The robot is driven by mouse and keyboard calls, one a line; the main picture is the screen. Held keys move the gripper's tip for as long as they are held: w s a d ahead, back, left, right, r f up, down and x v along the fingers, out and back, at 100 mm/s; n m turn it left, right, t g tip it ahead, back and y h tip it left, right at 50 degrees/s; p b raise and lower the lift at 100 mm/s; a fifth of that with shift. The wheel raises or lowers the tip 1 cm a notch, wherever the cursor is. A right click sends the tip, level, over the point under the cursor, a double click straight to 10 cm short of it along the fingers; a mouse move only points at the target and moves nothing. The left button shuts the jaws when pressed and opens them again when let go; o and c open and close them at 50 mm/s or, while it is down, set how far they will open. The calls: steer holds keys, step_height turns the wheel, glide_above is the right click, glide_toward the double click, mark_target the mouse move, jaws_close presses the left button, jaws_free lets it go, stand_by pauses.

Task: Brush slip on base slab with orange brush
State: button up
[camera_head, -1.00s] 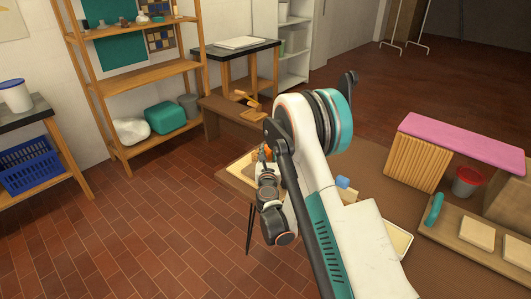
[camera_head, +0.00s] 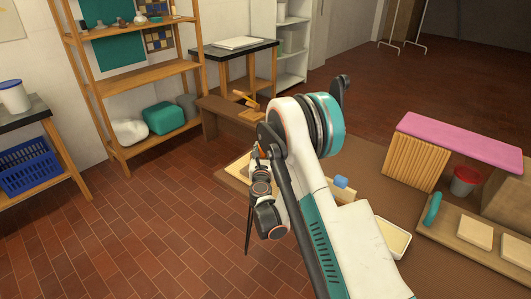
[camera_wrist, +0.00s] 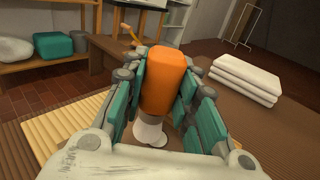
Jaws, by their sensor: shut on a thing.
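My gripper (camera_wrist: 167,92) is shut on the orange brush (camera_wrist: 168,72), with a finger on each side of its thick orange handle. The pale lower end of the brush (camera_wrist: 149,134) points down between the fingers. In the head view a small bit of orange shows at my gripper (camera_head: 261,158). A pale yellow surface (camera_head: 237,167) lies beside and below the gripper there. In the wrist view a ribbed yellow mat (camera_wrist: 62,127) spreads to the left. I cannot pick out the base slab for certain, nor tell whether the brush touches anything; my arm and fingers hide the area.
A stack of white flat pieces (camera_wrist: 247,78) lies right in the wrist view. A board (camera_head: 455,249) with tan slabs (camera_head: 475,232), a cream-filled tray (camera_head: 394,238) and a red-rimmed bucket (camera_head: 465,181) stand right. A wooden shelf (camera_head: 150,77) stands back left.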

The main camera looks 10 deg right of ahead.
steer(key=shift+w+d, duration=0.15)
steer(key=shift+w, duration=0.05)
steer(key=shift+s+d, duration=0.45)
steer(key=shift+s, duration=0.2)
steer(key=shift+s+d, duration=0.4)
steer(key=shift+s, duration=0.2)
steer(key=shift+d, duration=0.15)
steer(key=shift+w, duration=0.1)
steer(key=shift+w+a, duration=0.45)
steer(key=shift+w, duration=0.2)
steer(key=shift+w+a, duration=0.45)
steer(key=shift+w, duration=0.2)
steer(key=shift+r, duration=0.15)
steer(key=shift+r+p, duration=1.2)
steer(key=shift+r, duration=1.7)
